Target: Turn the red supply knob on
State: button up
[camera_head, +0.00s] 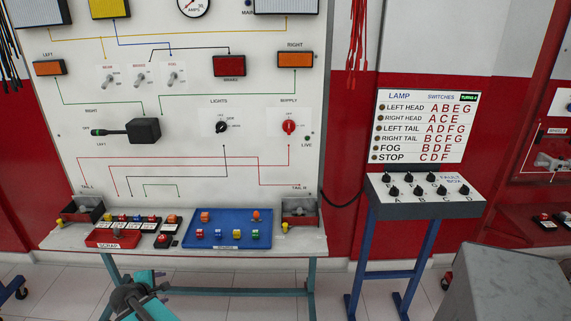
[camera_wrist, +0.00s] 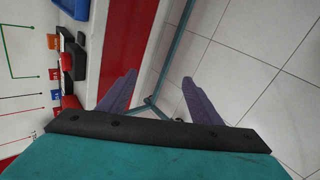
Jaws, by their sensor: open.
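The red supply knob (camera_head: 289,127) is on the white upright panel (camera_head: 180,100), right of its middle, under the word SUPPLY. A dark mark shows below it, and a small LIVE lamp (camera_head: 307,138) is at its lower right. The knob's exact setting is too small to tell. My gripper shows in the wrist view (camera_wrist: 160,90) with two purple fingers spread apart and nothing between them. In the head view my teal and dark arm is at the bottom, low in front of the bench and well away from the knob. The knob is not in the wrist view.
A black lights knob (camera_head: 221,127) is left of the supply knob. A dark lever box (camera_head: 144,130) sticks out farther left. The bench (camera_head: 190,243) below holds a blue tray (camera_head: 262,242) and red trays. A fault box stand (camera_head: 425,205) and a grey block (camera_head: 505,285) are at right.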

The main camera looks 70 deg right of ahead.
jog(key=s+d+r+m+h+b, duration=0.1)
jog(key=s+d+r+h+b, duration=0.15)
jog(key=d+r, duration=0.9)
jog(key=s+d+r+m+h+b, duration=0.1)
jog(key=s+d+r+h+b, duration=0.2)
jog(key=d+r, duration=0.85)
jog(key=m+g+h+b, duration=0.4)
jog(key=m+h, duration=0.1)
send_near(288, 129)
jog(key=a, duration=0.6)
jog(key=shift+d+r+y, duration=0.2)
jog(key=shift+d+y, duration=0.05)
jog(key=shift+d+r+p, duration=0.15)
jog(key=shift+d+p, duration=0.15)
jog(key=shift+p, duration=0.45)
jog(key=shift+s+d+p, duration=0.1)
jog(key=shift+d+p, duration=2.7)
jog(key=shift+d, duration=3.85)
jog(key=shift+c, duration=0.3)
